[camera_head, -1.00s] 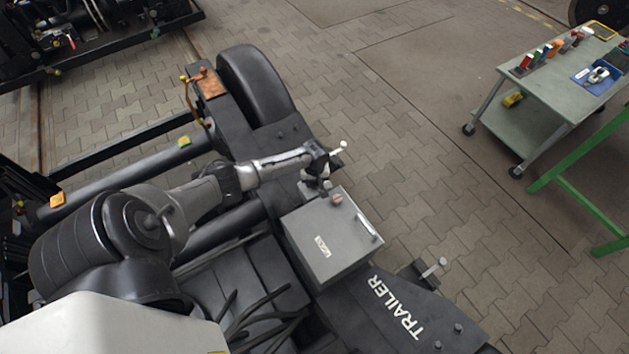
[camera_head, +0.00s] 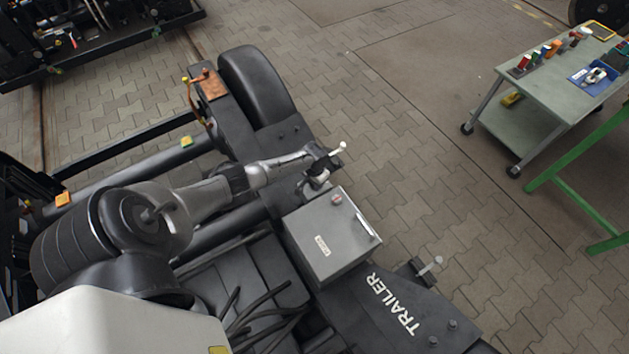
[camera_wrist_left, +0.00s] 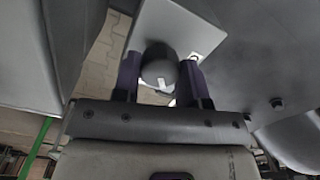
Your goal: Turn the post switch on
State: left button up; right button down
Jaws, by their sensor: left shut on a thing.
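The post switch shows in the left wrist view as a dark round knob (camera_wrist_left: 159,63) with a white mark, in front of a pale plate (camera_wrist_left: 192,28). My left gripper (camera_wrist_left: 160,82) has one dark finger on each side of the knob and is shut on it. In the head view my left gripper (camera_head: 318,178) points down beside the upper corner of a grey box on the bogie. There the wrist and fingers hide most of the switch. The way the knob is set cannot be read with certainty. My right gripper is not in view.
The grey box (camera_head: 325,240) with a red knob (camera_head: 337,199) and a handle stands close by the left gripper. A black wheel (camera_head: 257,85) is above it, and the bogie deck marked TRAILER (camera_head: 388,303) is below. A tool trolley (camera_head: 560,85) stands at upper right, beyond open paving.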

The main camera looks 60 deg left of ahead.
pick_arm(q)
jog(key=m, duration=0.5)
jog(key=shift+m, duration=1.5)
jog(key=o, duration=0.9)
